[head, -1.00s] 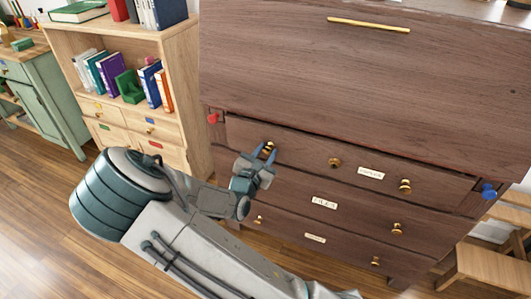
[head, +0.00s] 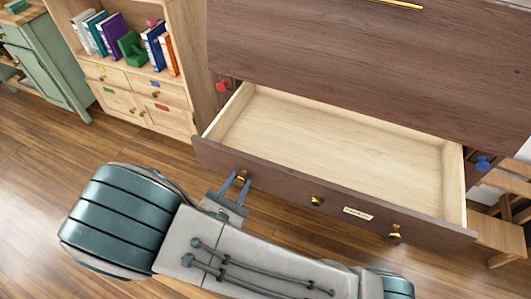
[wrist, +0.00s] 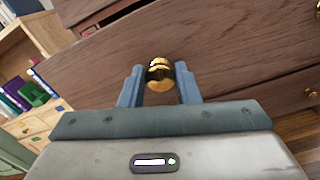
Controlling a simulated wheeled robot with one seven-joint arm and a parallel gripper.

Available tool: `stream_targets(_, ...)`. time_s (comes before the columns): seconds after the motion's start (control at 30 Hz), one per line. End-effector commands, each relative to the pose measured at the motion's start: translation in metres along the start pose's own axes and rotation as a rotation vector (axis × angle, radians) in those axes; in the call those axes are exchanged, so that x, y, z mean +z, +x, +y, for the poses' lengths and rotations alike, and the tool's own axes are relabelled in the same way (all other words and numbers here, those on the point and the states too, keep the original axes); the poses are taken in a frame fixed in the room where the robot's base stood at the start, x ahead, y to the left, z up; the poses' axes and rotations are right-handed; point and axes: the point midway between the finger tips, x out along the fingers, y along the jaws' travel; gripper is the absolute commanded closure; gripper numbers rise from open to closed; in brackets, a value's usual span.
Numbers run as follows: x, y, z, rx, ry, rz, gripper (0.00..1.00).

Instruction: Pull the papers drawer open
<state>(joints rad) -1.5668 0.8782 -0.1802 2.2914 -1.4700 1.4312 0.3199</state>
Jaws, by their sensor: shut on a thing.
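The papers drawer (head: 340,134) is the top drawer of the dark wooden desk. It stands well out from the desk, and its pale inside looks empty. A white label (head: 358,213) sits on its front, too small to read here. My gripper (head: 236,184) is at the left end of the drawer front, shut on the left brass knob (head: 242,177). In the wrist view the knob (wrist: 160,75) shows between my two blue-grey fingers (wrist: 160,86). A middle knob (head: 317,199) and a right knob (head: 394,234) are free.
A red knob (head: 222,86) and a blue knob (head: 483,163) flank the drawer opening. A light bookcase (head: 142,90) stands left of the desk, a green cabinet (head: 40,65) farther left. A wooden step stool (head: 500,230) is at the right. Open floor (head: 60,160) lies at the left.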

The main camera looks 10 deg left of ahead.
Motion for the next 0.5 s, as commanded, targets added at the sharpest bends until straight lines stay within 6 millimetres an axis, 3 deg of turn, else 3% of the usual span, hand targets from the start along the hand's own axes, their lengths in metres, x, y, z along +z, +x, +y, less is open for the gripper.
stream_targets(0.03, -0.001, -0.012, 0.003, 0.01, -0.001, 0.005, 1.0)
stream_targets(0.2, -0.002, -0.033, 0.004, 0.017, -0.001, 0.007, 1.0)
stream_targets(0.5, -0.002, -0.041, 0.004, 0.017, 0.001, 0.006, 1.0)
